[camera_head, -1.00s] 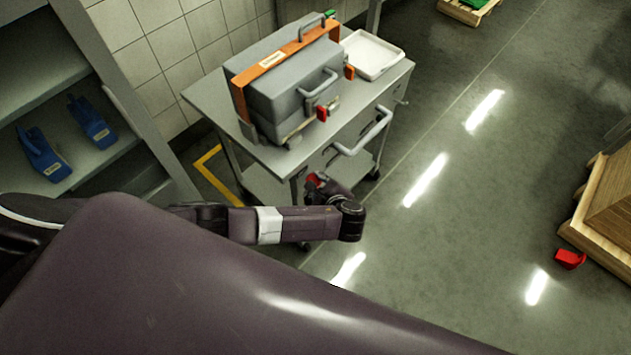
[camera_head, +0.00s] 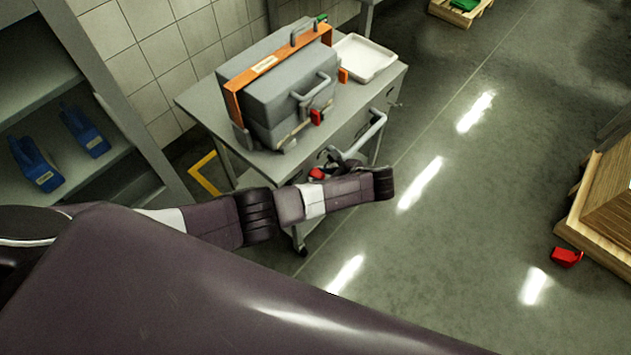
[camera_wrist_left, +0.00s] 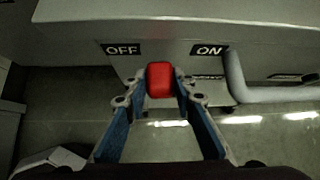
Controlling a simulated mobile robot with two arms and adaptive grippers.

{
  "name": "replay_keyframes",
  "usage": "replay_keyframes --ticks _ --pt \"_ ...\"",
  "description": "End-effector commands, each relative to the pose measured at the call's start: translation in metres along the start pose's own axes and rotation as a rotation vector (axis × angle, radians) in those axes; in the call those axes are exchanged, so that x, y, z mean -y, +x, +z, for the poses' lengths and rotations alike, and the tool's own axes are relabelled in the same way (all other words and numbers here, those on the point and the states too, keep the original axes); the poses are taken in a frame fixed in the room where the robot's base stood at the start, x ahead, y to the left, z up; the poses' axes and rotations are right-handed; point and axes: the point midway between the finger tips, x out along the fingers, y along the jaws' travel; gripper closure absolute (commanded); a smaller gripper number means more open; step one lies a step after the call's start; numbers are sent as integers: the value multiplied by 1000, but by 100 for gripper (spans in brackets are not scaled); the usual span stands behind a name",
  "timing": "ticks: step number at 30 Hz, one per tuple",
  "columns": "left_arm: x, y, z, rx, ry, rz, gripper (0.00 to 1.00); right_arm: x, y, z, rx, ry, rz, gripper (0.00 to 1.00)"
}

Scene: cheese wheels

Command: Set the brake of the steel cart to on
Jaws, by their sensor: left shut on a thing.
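The steel cart (camera_head: 200,103) stands against the tiled wall. In the left wrist view its front edge carries an OFF label (camera_wrist_left: 122,49) on the left and an ON label (camera_wrist_left: 209,50) on the right. The red brake knob (camera_wrist_left: 160,79) sits below and between the two labels. My left gripper (camera_wrist_left: 160,90) is shut on this knob, one finger on each side. In the head view my left gripper (camera_head: 333,163) is at the cart's front, partly hidden by my arm, with the red knob (camera_head: 317,173) beside it. My right gripper is not in view.
A grey case (camera_head: 275,92) with an orange band and a white tray (camera_head: 366,57) stand on the cart. The cart's handle (camera_head: 374,133) is close right of my gripper. Shelves with blue items (camera_head: 36,165) stand left. A red object (camera_head: 566,257) lies by a pallet. Floor right of the cart is clear.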

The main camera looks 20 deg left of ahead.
Motion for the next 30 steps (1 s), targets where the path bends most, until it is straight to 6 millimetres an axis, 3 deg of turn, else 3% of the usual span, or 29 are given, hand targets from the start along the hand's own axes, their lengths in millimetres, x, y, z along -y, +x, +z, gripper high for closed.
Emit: replay_keyframes --ticks 9,29,30 --pt "14 2 -3 -1 52 52 100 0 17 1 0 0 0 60" --pt "25 -1 0 2 44 35 100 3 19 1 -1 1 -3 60" --pt "25 -1 0 2 44 35 71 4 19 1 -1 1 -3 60"
